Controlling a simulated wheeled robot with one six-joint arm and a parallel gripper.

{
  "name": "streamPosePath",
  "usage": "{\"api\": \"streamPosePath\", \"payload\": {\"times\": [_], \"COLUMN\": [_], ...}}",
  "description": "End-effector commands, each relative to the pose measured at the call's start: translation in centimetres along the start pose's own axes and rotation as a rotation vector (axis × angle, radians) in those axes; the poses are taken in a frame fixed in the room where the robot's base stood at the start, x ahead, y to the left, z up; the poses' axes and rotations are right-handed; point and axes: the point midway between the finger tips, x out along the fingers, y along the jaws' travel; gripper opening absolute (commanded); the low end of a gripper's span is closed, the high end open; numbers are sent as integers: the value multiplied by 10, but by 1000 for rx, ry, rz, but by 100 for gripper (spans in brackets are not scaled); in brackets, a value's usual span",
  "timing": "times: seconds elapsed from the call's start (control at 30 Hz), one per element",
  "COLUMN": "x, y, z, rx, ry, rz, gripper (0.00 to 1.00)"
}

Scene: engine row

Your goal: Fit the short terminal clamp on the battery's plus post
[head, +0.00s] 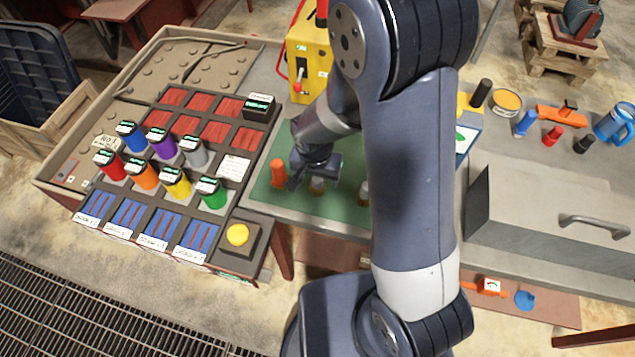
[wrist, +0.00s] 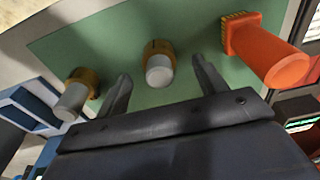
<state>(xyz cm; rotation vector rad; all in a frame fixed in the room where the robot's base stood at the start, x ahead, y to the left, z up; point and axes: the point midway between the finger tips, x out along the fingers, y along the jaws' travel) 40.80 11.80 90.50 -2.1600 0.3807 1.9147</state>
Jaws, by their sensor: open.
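My gripper (head: 313,176) is open over the green mat (head: 263,192), its fingers pointing down. In the wrist view its two fingers (wrist: 161,70) stand either side of a brass-coloured clamp with a pale grip (wrist: 158,68); whether they touch it I cannot tell. In the head view this clamp (head: 317,186) shows just below the gripper. Which clamp is short is unclear. I cannot identify the battery or its plus post for certain.
An orange piece (head: 278,172) stands close to the gripper; in the wrist view it (wrist: 265,50) is right of the fingers. A tray with several coloured cylinders (head: 145,175) is at left. A yellow unit (head: 309,62) stands behind the mat. A grey handled box (head: 550,215) is at right.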

Motion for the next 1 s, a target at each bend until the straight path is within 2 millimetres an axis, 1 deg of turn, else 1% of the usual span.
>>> {"api": "streamPosePath", "payload": {"times": [0.1, 0.23, 0.37, 0.57, 1.0], "x": [13, 23, 26, 27, 26], "y": [1, 1, 0, 0, 0], "z": [1, 1, 1, 1, 1], "rx": [0, 0, 0, 0, 0], "ry": [-3, -2, 0, 0, 0], "rz": [2, 1, -1, -1, -1], "gripper": [67, 67, 67, 67, 31]}}
